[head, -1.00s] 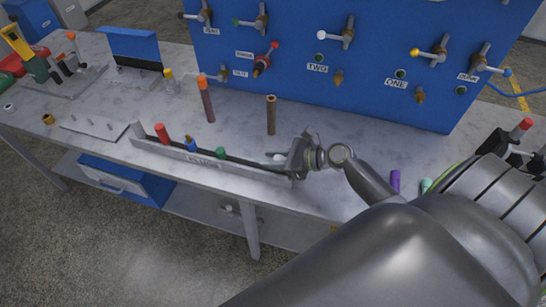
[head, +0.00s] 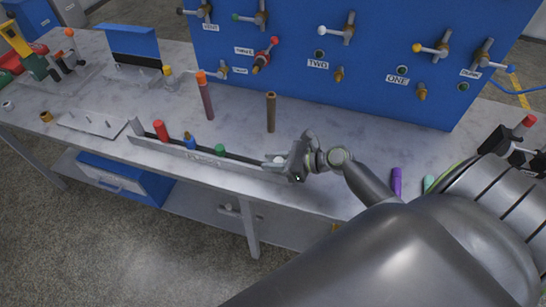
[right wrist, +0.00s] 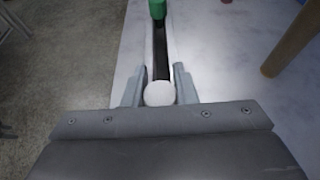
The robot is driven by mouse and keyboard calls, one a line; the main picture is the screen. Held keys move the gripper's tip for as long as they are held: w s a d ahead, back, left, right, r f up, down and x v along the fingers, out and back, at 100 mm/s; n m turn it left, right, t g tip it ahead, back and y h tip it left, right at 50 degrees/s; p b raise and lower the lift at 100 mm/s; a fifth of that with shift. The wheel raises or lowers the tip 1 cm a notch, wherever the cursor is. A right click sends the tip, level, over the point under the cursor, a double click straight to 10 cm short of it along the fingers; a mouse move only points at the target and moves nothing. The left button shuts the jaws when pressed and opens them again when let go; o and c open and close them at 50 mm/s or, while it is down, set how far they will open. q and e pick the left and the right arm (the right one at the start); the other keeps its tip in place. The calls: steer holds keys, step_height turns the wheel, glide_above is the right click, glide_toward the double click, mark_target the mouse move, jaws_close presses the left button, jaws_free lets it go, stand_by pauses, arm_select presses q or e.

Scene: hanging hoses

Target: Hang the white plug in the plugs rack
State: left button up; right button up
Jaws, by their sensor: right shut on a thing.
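The white plug (right wrist: 160,94) is between the two fingers of my right gripper (right wrist: 160,90), which is shut on it. In the head view the white plug (head: 279,159) shows as a small pale top beside my right gripper (head: 288,163), at the right end of the plugs rack (head: 170,150). The rack is a long grey rail with a dark slot. In the right wrist view the slot (right wrist: 161,50) runs straight ahead from the plug. The plug's lower part is hidden, so I cannot tell whether it sits in the slot. My left gripper is not in view.
Red (head: 161,130), blue (head: 190,141) and green (head: 220,150) plugs stand in the rack. An orange-topped rod (head: 205,95) and a brown rod (head: 271,112) stand behind it. A blue valve panel (head: 350,60) closes the back. Purple (head: 396,182) and teal pieces are at right.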

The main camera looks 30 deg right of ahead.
steer(key=shift+f, duration=0.25)
steer(key=o, duration=1.1)
steer(key=shift+c, duration=0.2)
steer(key=b+v, duration=0.2)
steer(key=v, duration=1.5)
steer(key=shift+s, duration=0.15)
steer(key=shift+d, duration=0.15)
